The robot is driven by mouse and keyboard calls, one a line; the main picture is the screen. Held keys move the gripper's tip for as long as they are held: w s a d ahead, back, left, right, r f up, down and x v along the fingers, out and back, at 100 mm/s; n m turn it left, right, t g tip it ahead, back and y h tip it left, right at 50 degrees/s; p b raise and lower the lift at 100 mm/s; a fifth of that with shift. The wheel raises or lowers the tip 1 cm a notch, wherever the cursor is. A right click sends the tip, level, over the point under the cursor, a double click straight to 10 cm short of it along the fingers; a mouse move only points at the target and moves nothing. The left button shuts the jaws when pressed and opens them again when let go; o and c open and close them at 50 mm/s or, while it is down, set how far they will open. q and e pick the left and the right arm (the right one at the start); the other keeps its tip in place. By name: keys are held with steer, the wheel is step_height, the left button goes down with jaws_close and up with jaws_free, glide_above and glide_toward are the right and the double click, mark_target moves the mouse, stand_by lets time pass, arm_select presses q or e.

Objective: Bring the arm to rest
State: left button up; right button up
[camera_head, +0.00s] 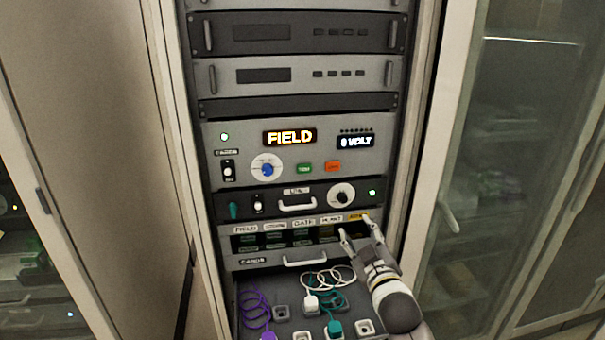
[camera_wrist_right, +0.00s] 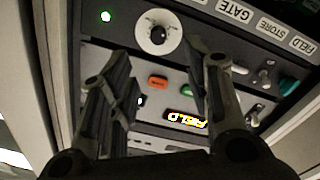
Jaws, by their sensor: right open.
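My right gripper (camera_head: 358,228) is in front of the lower right of the rack, by the row of labelled slots and above the right side of the pulled-out drawer. Its two fingers stand apart with nothing between them. In the right wrist view my right gripper (camera_wrist_right: 165,75) is also open and empty, with the rack front beyond it. I cannot tell whether the fingers touch the rack. My left gripper does not show in either view.
The rack panel (camera_head: 225,190) has a lit FIELD display (camera_head: 289,137), a blue knob (camera_head: 267,169) and buttons. The open drawer (camera_head: 250,290) holds purple, white and teal coiled cords with plugs. Glass-door cabinets (camera_head: 500,150) flank the rack closely.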

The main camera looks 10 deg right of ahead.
steer(key=s+f+m+g, duration=0.3)
steer(key=s+f+g, duration=0.4)
steer(key=s+f, duration=0.8)
steer(key=s+a+f+m+g, duration=0.1)
steer(key=s+f+g, duration=0.25)
steer(key=s, duration=0.85)
steer(key=s+a+f+g, duration=0.1)
steer(key=s+f+g, duration=0.25)
steer(key=s, duration=0.75)
step_height(320, 180, down, 26)
steer(key=s+g+b, duration=0.2)
steer(key=s, duration=0.1)
steer(key=s+d+f+g+b, duration=0.1)
steer(key=s+d+f, duration=0.1)
steer(key=s+f, duration=1.4)
step_height(320, 180, down, 3)
steer(key=shift+s+d+r, duration=0.1)
steer(key=shift+s+d, duration=0.2)
steer(key=shift+d, duration=0.05)
